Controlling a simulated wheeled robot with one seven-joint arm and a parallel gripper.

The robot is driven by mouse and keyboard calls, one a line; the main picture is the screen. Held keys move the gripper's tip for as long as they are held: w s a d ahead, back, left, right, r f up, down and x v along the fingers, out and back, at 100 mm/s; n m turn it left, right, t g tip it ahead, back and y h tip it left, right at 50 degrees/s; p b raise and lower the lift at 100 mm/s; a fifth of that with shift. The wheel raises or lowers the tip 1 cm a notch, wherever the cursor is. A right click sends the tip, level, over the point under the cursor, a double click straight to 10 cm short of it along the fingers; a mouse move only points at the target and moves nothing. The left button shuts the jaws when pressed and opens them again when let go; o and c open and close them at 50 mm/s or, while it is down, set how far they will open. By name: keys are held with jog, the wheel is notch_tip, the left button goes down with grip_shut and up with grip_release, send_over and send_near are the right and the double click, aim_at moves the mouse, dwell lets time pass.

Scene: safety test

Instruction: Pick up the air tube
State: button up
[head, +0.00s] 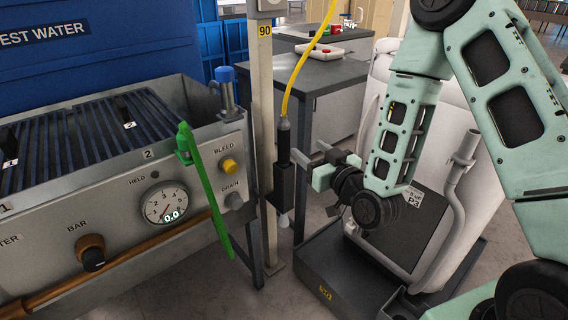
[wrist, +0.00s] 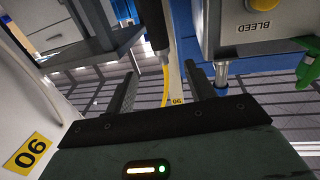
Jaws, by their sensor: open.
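The air tube appears to be the yellow hose (head: 299,72) with a black end piece (head: 284,139). It hangs upright, its black end in a dark holder (head: 282,186) by the post. My gripper (head: 311,154) is just right of the black end, with its jaws apart and nothing held. In the wrist view, which is upside down, the yellow hose (wrist: 166,82) shows in the gap between the fingers of my gripper (wrist: 160,76). The black end (wrist: 155,25) lies beyond the fingertips there. I cannot tell whether any finger touches it.
The post (head: 263,105) marked 90 stands behind the hose. The test bench (head: 110,215) is left, with a green handle (head: 208,190) and a yellow BLEED button (head: 229,166). A grey table (head: 310,77) is behind. A white unit (head: 452,120) on a dark base stands right.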

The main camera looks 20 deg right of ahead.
aim_at(287, 132)
jog(key=b+x, duration=0.6)
jog(key=x, duration=0.1)
jog(key=shift+a, duration=0.1)
jog(key=shift+b+x, duration=0.8)
jog(key=shift+x, duration=2.25)
jog(key=shift+f, duration=0.15)
grip_shut()
